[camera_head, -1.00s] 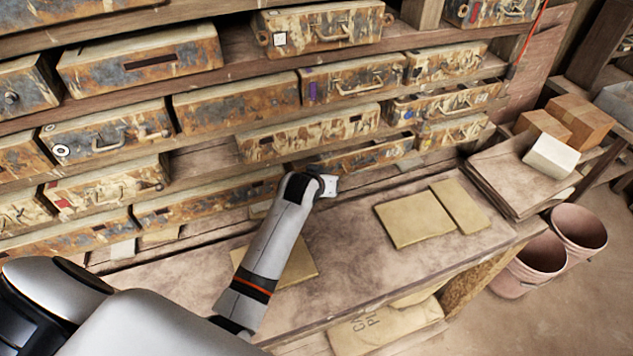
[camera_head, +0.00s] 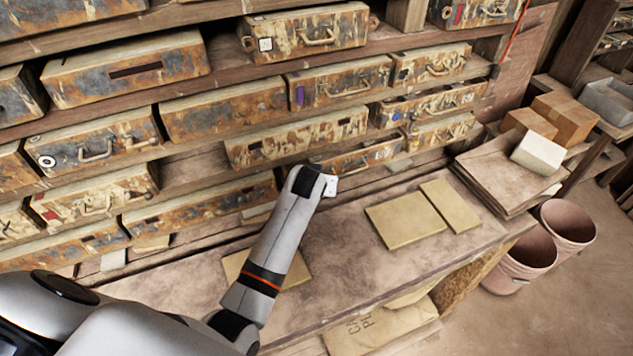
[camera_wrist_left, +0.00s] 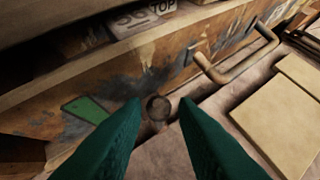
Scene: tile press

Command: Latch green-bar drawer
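The green-bar drawer fills the left wrist view. Its weathered front (camera_wrist_left: 215,58) carries a green bar (camera_wrist_left: 86,110), a bent metal handle (camera_wrist_left: 240,58) and a dark round knob or hole (camera_wrist_left: 158,107). A gap above the front shows printed contents inside, so the drawer stands somewhat out. In the head view, a lower-row drawer (camera_head: 372,156) beyond my left wrist seems to be this one; its bar is not visible there. My left gripper (camera_wrist_left: 160,102) has its green fingers apart, with the round feature between their tips and nothing held. In the head view its fingers are hidden.
Rusty drawers fill the shelves above and to the left. A nearby right drawer (camera_head: 430,103) also seems partly out. Flat tan tiles (camera_head: 405,218) lie on the bench (camera_head: 345,265). Pink buckets (camera_head: 568,232) and boxes stand at the right.

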